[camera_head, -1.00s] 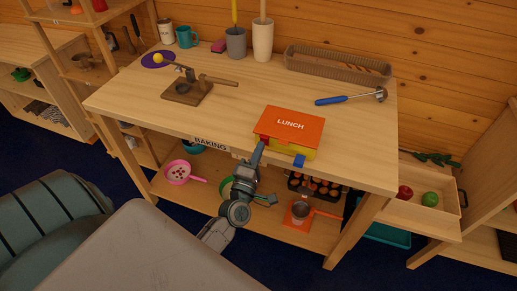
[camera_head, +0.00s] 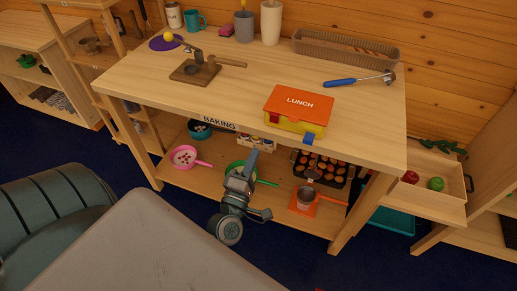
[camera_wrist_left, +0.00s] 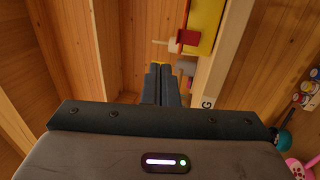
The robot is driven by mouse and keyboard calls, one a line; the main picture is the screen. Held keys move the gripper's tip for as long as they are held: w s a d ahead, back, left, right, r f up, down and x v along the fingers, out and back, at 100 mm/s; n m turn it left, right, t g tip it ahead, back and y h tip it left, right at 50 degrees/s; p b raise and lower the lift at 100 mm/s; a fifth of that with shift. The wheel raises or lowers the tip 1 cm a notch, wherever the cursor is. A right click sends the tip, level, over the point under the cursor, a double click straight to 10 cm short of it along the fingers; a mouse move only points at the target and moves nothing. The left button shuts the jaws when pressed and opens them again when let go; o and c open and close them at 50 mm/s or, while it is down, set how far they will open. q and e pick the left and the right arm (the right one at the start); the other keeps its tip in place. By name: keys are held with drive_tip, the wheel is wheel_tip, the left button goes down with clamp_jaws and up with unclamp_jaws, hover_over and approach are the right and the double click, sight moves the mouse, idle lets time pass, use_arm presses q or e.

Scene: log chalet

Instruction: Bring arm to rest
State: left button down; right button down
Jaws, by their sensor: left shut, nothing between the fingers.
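My left gripper (camera_head: 252,160) is in front of the workbench, below the level of its top. Its fingers are together and empty, and they also show in the left wrist view (camera_wrist_left: 161,84). The orange-lidded lunch box (camera_head: 299,103) with a yellow body stands closed near the bench's front edge, above and to the right of the gripper, with a gap between them. Part of the box (camera_wrist_left: 203,25) shows at the top of the wrist view. My right gripper is not in view.
The workbench (camera_head: 145,75) holds a wooden press (camera_head: 195,71), a blue-handled ladle (camera_head: 358,79) and a basket (camera_head: 345,47). Its lower shelf carries a pink pan (camera_head: 184,156), a muffin tray (camera_head: 322,165) and a small pot (camera_head: 308,195). Open floor lies in front.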

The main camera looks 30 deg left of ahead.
use_arm(q)
drive_tip(key=shift+s+d, duration=0.15)
drive_tip(key=shift+s, duration=0.55)
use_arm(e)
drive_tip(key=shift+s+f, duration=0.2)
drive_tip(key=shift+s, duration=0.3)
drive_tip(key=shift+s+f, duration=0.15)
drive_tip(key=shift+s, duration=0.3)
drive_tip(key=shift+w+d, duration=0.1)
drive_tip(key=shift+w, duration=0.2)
